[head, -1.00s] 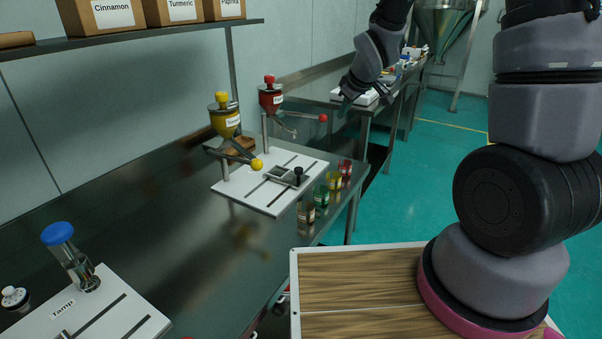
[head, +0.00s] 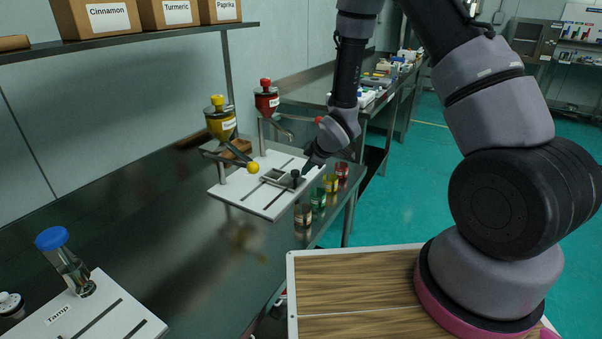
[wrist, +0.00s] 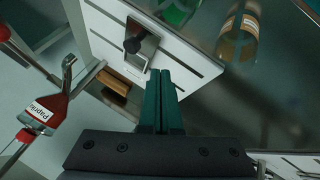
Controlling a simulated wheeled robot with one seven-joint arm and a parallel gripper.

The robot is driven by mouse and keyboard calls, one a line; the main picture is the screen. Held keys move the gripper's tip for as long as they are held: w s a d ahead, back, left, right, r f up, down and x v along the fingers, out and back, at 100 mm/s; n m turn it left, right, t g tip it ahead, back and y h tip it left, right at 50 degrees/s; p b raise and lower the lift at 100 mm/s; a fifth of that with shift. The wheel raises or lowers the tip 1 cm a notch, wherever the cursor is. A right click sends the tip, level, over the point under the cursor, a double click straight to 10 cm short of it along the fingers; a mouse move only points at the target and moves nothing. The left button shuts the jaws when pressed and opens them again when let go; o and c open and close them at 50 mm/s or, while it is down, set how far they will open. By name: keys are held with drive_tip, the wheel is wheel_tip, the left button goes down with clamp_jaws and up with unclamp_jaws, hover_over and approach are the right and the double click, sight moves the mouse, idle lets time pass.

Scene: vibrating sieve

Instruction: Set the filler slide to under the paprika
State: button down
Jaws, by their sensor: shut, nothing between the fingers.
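The filler slide (head: 275,177) is a small metal frame with an upright black knob (head: 296,175). It sits on the slotted white filler board (head: 238,191), near its front right part. In the wrist view the slide (wrist: 146,55) and knob (wrist: 132,45) show just beyond my fingertips. The red paprika hopper (head: 266,102) stands at the board's far end, and its label shows in the wrist view (wrist: 40,112). The yellow turmeric hopper (head: 221,124) stands nearer. My gripper (head: 308,168) is shut and empty beside the knob; its green fingers (wrist: 163,75) are pressed together. Contact with the slide cannot be told.
Several spice jars (head: 318,200) stand along the table's front edge beside the board. The turmeric lever's yellow ball (head: 253,168) hangs over the board. Boxes line the shelf (head: 150,40) above.

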drive_tip(key=x, duration=0.9)
drive_tip(key=shift+w+f, duration=0.3)
drive_tip(key=shift+f, duration=0.05)
drive_tip(key=w, duration=0.3)
drive_tip(key=shift+w+d, duration=0.1)
drive_tip(key=shift+d, duration=0.05)
drive_tip(key=shift+w+r, duration=0.1)
drive_tip(key=shift+w, duration=0.15)
drive_tip(key=w+d, duration=0.2)
drive_tip(key=w, duration=0.1)
drive_tip(key=w+d, duration=0.3)
drive_tip(key=w, duration=0.1)
drive_tip(key=w+d, duration=0.2)
drive_tip(key=w, duration=0.2)
drive_tip(key=shift+d, duration=0.2)
drive_tip(key=shift+w+d, duration=0.15)
